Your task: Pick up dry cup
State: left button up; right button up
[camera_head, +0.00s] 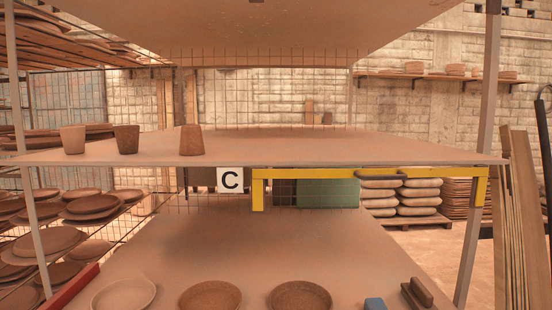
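Three small clay cups stand upright in a loose row near the left front edge of the middle shelf (330,150). The left cup (73,140) is pale tan. The middle cup (127,139) is browner. The right cup (191,140) is reddish brown and a little larger in the picture. I cannot tell from their look alone which is dry. Neither of my grippers shows in the head view.
A sign with a C (230,180) and a yellow frame (370,173) hang under the shelf edge. Below lie round clay plates (209,296), a blue block (375,304) and a brown tool (418,293). Metal posts (478,160) flank the shelf; its middle and right are clear.

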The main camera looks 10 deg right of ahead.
aim_at(74, 138)
jog(key=i+l+u, duration=0.15)
jog(key=i, duration=0.4)
jog(key=i+l+u, duration=0.15)
jog(key=i, duration=0.35)
